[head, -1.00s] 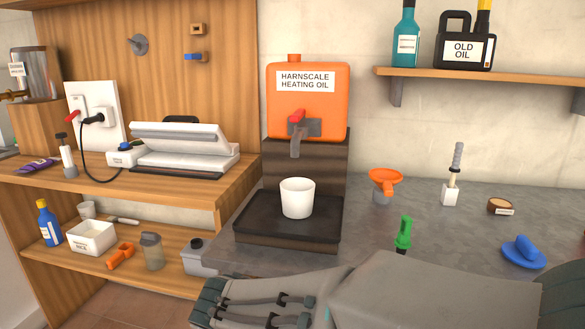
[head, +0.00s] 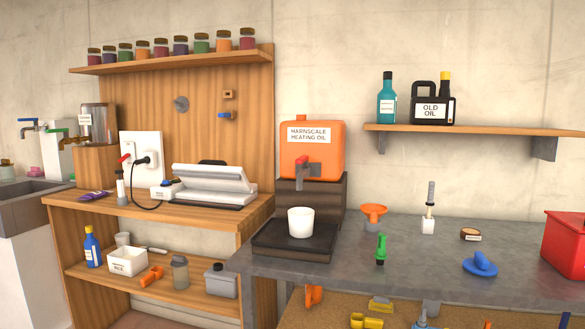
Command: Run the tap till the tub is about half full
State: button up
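The orange heating oil tank (head: 327,155) stands on a dark block at the back of the grey counter. Its tap (head: 306,170) has a red handle and a grey spout pointing down. A white tub (head: 301,222) stands upright on the black drip tray (head: 265,240), below the spout. No stream shows between spout and tub. The tub's inside is too small to tell any level. My gripper is not in view.
An orange funnel (head: 373,213), a green-handled tool (head: 381,249) and a blue object (head: 480,265) stand right of the tray. A red container (head: 565,248) is at the right edge. A white hinged appliance (head: 213,184) is on the wooden bench (head: 240,222) at left.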

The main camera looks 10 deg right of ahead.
aim_at(302, 160)
jog(key=u, duration=0.1)
jog(key=k, duration=0.35)
jog(key=z, duration=0.9)
jog(key=i, duration=1.05)
jog(key=u, duration=0.65)
